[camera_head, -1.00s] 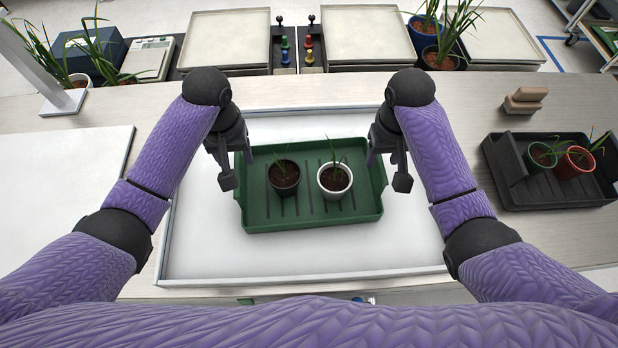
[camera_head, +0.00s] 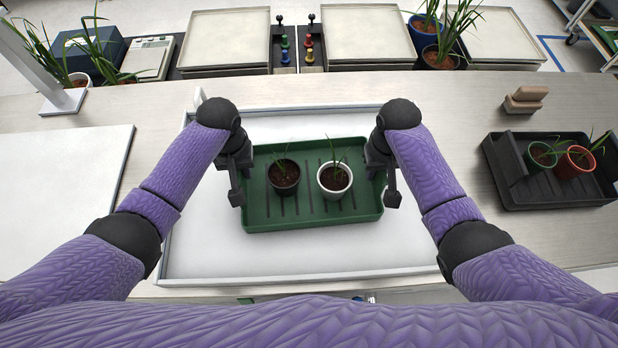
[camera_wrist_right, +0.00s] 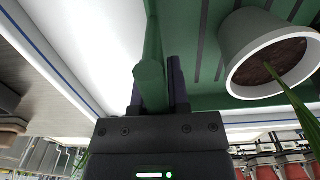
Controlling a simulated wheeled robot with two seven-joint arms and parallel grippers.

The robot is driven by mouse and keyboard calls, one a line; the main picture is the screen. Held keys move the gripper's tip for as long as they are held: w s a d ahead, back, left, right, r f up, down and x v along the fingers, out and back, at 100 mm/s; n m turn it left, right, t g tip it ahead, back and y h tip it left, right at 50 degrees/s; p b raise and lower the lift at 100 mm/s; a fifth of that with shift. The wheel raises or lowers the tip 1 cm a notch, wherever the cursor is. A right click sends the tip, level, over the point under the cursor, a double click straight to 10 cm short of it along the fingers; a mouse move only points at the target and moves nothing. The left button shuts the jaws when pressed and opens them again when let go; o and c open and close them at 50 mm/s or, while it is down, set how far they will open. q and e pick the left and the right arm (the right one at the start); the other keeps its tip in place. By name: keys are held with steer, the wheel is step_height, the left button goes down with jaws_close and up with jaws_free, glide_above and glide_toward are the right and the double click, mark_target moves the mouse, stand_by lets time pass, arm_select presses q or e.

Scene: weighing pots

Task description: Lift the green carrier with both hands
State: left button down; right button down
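The green carrier (camera_head: 310,215) is a shallow ribbed tray resting level on the white-topped surface in the middle of the head view. It holds a black pot (camera_head: 284,180) and a white pot (camera_head: 335,182), each with soil and a small plant. My left gripper (camera_head: 241,180) is at the carrier's left wall, its fingers close together around the rim. My right gripper (camera_head: 384,180) is at the right wall in the same way. In the right wrist view, the right fingers (camera_wrist_right: 158,90) flank the green wall (camera_wrist_right: 152,60) closely on both sides. The left fingers' contact is partly hidden.
A dark tray (camera_head: 555,200) with green and red-brown pots stands at the right, with brown blocks (camera_head: 525,100) behind it. Balance pans (camera_head: 228,40), coloured weights and potted plants line the back. A white board (camera_head: 60,190) lies at the left.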

arm_select(q)
steer(key=shift+r, duration=0.15)
arm_select(e)
steer(key=shift+r, duration=0.1)
